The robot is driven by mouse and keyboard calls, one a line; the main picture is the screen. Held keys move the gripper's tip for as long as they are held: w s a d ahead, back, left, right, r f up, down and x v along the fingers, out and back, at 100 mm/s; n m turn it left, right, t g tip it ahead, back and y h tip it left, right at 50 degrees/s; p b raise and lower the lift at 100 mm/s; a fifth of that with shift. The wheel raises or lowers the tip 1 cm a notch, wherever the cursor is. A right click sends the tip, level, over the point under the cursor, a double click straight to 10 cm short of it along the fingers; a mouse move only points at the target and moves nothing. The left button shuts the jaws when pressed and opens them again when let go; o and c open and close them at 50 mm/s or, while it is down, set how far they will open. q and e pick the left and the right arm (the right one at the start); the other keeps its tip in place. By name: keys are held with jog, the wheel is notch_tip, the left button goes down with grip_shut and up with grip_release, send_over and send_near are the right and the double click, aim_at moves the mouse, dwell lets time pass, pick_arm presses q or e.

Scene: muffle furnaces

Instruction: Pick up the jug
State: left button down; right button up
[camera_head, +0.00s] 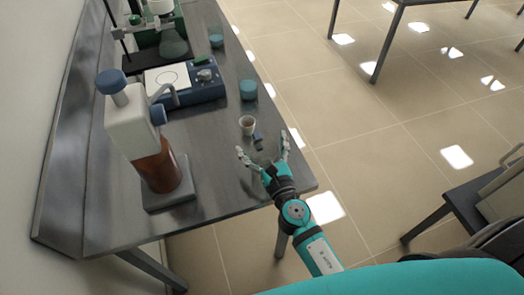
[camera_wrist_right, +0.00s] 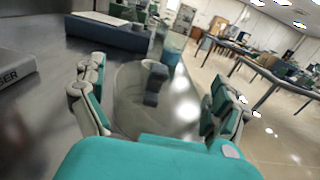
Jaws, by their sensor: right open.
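The jug looks like a clear, see-through vessel with a dark blue-grey handle. In the right wrist view the jug (camera_wrist_right: 128,95) stands on the table between the spread fingers of my right gripper (camera_wrist_right: 160,108). In the head view its dark handle (camera_head: 258,140) shows just beyond the fingertips, while its clear body is hard to make out. My right gripper (camera_head: 264,153) is open at the near right part of the table, with a finger to each side of the jug. I cannot tell whether a finger touches it. My left gripper is not in view.
Teal-lidded jars (camera_head: 248,90) and a blue instrument (camera_head: 205,90) are farther back. A dispenser bottle with brown liquid (camera_head: 160,172) stands at left. The table's right edge (camera_head: 284,125) is close to my gripper.

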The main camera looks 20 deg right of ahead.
jog(key=c, duration=1.2)
jog(key=shift+c, duration=0.2)
jog(key=shift+c, duration=0.7)
jog(key=shift+r+p, duration=0.7)
jog(key=shift+r, duration=0.1)
notch_tip(320, 180, up, 2)
jog(key=shift+r+p, duration=0.1)
jog(key=shift+p, duration=0.9)
jog(key=shift+s+a+r+b, duration=0.2)
jog(key=shift+s+a+b, duration=0.55)
jog(key=shift+s, duration=1.9)
jog(key=shift+s+a+r+b, duration=0.25)
jog(key=shift+s+b, duration=1)
jog(key=shift+s, duration=1.4)
jog(key=shift+s+a+r+b, duration=0.2)
jog(key=shift+s+a+b, duration=0.55)
jog(key=shift+s, duration=1.9)
jog(key=shift+d, duration=0.25)
